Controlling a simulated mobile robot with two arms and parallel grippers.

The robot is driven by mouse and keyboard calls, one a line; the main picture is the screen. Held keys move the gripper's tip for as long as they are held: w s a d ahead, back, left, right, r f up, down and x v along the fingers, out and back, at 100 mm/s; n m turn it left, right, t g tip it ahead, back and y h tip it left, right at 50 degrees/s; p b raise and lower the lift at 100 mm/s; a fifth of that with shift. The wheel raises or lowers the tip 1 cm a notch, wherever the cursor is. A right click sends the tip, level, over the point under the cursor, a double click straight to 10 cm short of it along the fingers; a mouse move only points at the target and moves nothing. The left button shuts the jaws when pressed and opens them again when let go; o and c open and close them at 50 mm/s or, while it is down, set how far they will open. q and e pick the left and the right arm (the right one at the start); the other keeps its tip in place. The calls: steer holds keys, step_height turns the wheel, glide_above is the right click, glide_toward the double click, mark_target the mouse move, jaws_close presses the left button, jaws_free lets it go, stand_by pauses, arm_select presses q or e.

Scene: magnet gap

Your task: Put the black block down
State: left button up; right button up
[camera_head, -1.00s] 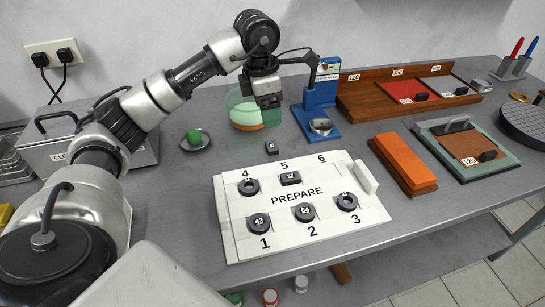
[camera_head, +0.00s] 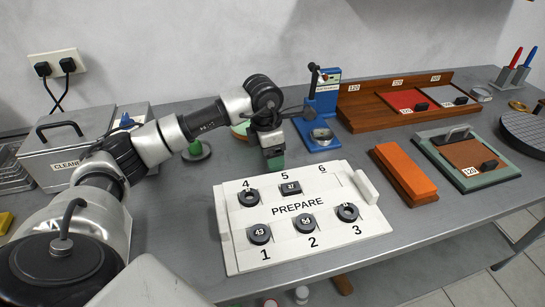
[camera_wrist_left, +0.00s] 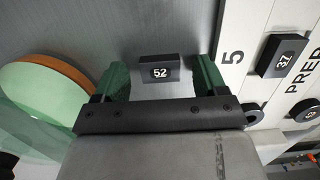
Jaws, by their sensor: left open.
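My left gripper (camera_head: 275,162) points down just behind the white PREPARE board (camera_head: 350,218), near slots 4 and 5. In the left wrist view its green fingers (camera_wrist_left: 162,82) are open. A black block marked 52 (camera_wrist_left: 160,70) lies on the grey table between the fingertips, with a gap on each side. In the head view this block is hidden by the gripper. Another black block, marked 37 (camera_head: 291,188), lies at slot 5. Black rings lie at slots 1 to 4; slot 6 is empty. My right gripper is not in view.
A blue stand (camera_head: 319,132) is close behind the gripper to the right. A green-topped disc (camera_wrist_left: 45,90) lies left of the fingers in the wrist view. An orange block (camera_head: 405,172) lies right of the board. A grey CLEAN box (camera_head: 75,155) stands left.

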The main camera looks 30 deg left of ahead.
arm_select(q)
steer(key=c, duration=1.1)
steer(key=shift+r, duration=0.15)
